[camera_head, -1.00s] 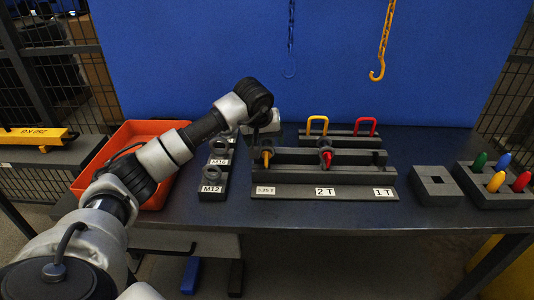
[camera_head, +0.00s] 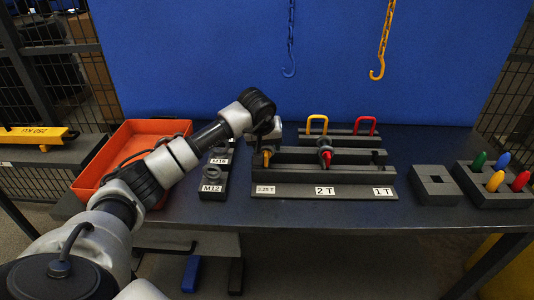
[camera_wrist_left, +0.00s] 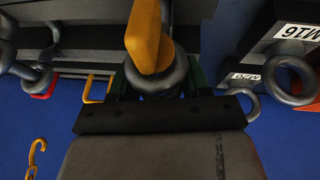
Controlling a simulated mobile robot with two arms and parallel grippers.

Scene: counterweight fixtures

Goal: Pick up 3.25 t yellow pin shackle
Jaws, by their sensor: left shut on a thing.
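The 3.25 t yellow pin shackle (camera_head: 266,159) is at the left end of the dark rack (camera_head: 330,173), behind the 3.25 T label (camera_head: 265,190). In the left wrist view its yellow pin (camera_wrist_left: 147,35) and grey eye (camera_wrist_left: 172,77) show between the fingers. My left gripper (camera_wrist_left: 157,85) is shut on it, with a finger on either side of the eye. In the head view my left gripper (camera_head: 266,146) is directly above and behind the yellow pin, its fingers mostly hidden. My right gripper is not in view.
A red pin shackle (camera_head: 326,156) stands at the 2 T place. Behind are a yellow shackle bow (camera_head: 317,117) and a red one (camera_head: 365,118). M12 and M16 eye bolts (camera_head: 213,171) stand close left, beside an orange bin (camera_head: 120,140). Yellow hook (camera_head: 377,73) hangs behind.

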